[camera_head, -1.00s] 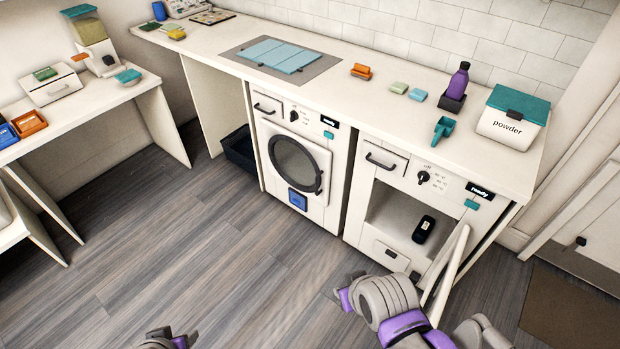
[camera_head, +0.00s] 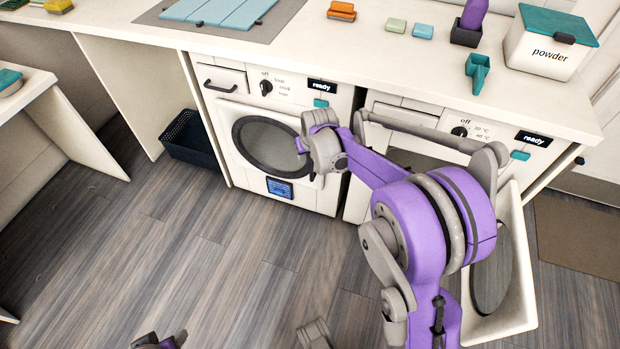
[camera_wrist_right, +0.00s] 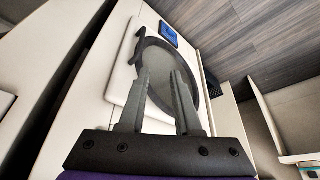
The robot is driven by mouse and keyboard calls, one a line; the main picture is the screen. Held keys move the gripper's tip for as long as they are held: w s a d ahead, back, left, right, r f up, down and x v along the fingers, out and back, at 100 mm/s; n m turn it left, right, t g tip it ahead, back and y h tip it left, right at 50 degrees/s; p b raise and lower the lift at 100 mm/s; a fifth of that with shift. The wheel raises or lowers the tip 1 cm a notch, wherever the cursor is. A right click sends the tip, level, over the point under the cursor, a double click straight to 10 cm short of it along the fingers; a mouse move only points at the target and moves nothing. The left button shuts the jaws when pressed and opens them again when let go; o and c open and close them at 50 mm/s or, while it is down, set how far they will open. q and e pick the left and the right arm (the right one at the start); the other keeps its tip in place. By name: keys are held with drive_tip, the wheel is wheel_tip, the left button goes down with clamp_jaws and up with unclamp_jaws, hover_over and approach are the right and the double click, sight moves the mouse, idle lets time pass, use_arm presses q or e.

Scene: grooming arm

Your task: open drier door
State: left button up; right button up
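The drier is the left machine, and its white door (camera_head: 228,142) with a round dark-rimmed window is shut. The door's dark handle (camera_wrist_right: 140,38) shows in the right wrist view; in the head view my arm largely covers it. My right gripper (camera_head: 304,145) is in front of the door's right side. In the wrist view its two fingers (camera_wrist_right: 162,72) are apart with nothing between them, pointing at the door, near the handle. Contact cannot be told. Only a bit of my left arm (camera_head: 160,342) shows at the bottom edge; its gripper does not show.
The right machine (camera_head: 520,170) has its door (camera_head: 525,285) standing open, partly behind my arm. A dark basket (camera_head: 187,140) stands under the worktop, left of the drier. A powder box (camera_head: 545,50) and small items stand on the worktop. The floor in front is clear.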

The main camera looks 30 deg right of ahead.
drive_tip(key=b, duration=0.3)
approach(311, 168)
drive_tip(key=shift+w+d+f+m+b, duration=0.15)
drive_tip(key=shift+w+f+m+b, duration=0.15)
drive_tip(key=shift+f, duration=0.2)
drive_tip(key=shift+w+d+f+m+b, duration=0.1)
drive_tip(key=shift+w+d+f+b, duration=0.1)
drive_tip(key=shift+w+f, duration=0.25)
drive_tip(key=b+x, duration=0.2)
drive_tip(key=x, duration=0.8)
drive_tip(key=shift+w+d+f, duration=0.1)
drive_tip(key=shift+f, duration=0.25)
use_arm(q)
drive_tip(key=s+x, duration=0.2)
drive_tip(key=x, duration=0.7)
drive_tip(key=shift+f, duration=0.4)
drive_tip(key=shift+a, duration=0.1)
use_arm(e)
clamp_jaws()
